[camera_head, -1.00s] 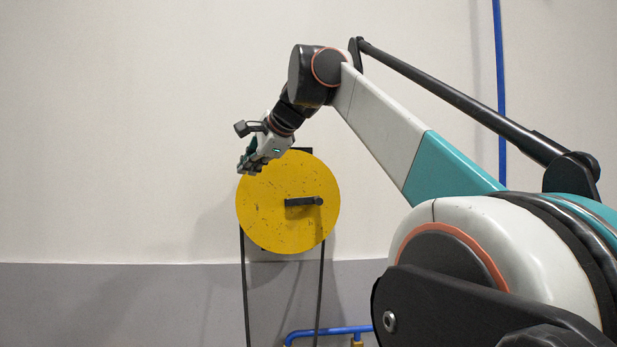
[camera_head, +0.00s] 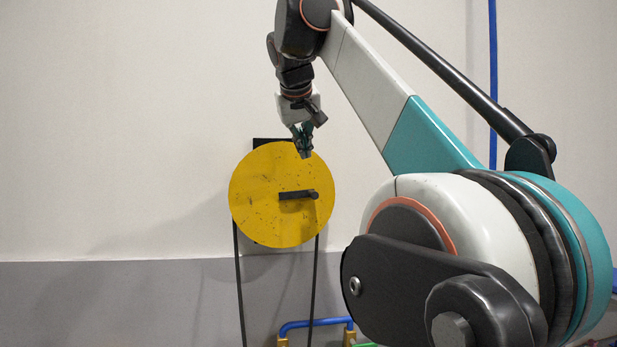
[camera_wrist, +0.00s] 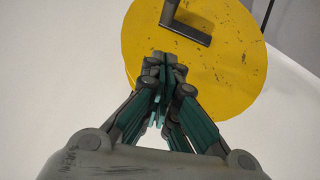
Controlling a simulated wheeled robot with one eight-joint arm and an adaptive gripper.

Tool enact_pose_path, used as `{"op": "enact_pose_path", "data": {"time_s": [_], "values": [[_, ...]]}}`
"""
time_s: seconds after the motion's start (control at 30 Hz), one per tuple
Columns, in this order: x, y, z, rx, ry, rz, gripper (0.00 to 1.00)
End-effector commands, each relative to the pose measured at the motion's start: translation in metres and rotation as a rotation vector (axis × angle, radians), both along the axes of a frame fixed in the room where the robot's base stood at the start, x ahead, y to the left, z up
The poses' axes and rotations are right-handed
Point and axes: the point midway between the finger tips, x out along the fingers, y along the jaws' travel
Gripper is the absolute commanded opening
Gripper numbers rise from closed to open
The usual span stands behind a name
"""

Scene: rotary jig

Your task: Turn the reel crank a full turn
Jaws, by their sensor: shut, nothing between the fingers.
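The yellow reel disc (camera_head: 262,221) stands upright on a black stand in front of the wall. Its dark crank (camera_head: 297,194) lies horizontal at the disc's middle, with the knob end to the right. My gripper (camera_head: 306,156) points down in front of the disc's upper right edge, above the crank and apart from it. In the wrist view the disc (camera_wrist: 225,85) fills the upper middle, and the crank (camera_wrist: 187,30) shows as an L shape at the top. My gripper (camera_wrist: 165,58) is shut and empty, its fingertips below and left of the crank.
The stand's two thin black legs (camera_head: 239,285) run down below the disc. A blue tube rail (camera_head: 315,323) is low at the front right of it. A blue vertical pipe (camera_head: 492,90) runs down the wall. Free room lies left of the disc.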

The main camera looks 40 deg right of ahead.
Motion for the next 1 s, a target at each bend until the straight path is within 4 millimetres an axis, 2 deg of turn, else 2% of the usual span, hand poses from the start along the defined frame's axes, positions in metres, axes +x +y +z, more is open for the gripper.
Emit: {"op": "enact_pose_path", "data": {"time_s": [0.3, 0.5, 0.7, 1.0], "values": [[0.031, -0.034, -0.043, 0.002, -0.002, -0.002, 0.00], [0.025, -0.038, -0.066, 0.002, -0.003, 0.000, 0.00], [0.024, -0.040, -0.077, 0.002, -0.003, 0.000, 0.00], [0.024, -0.040, -0.079, 0.003, -0.002, -0.001, 0.00]]}}
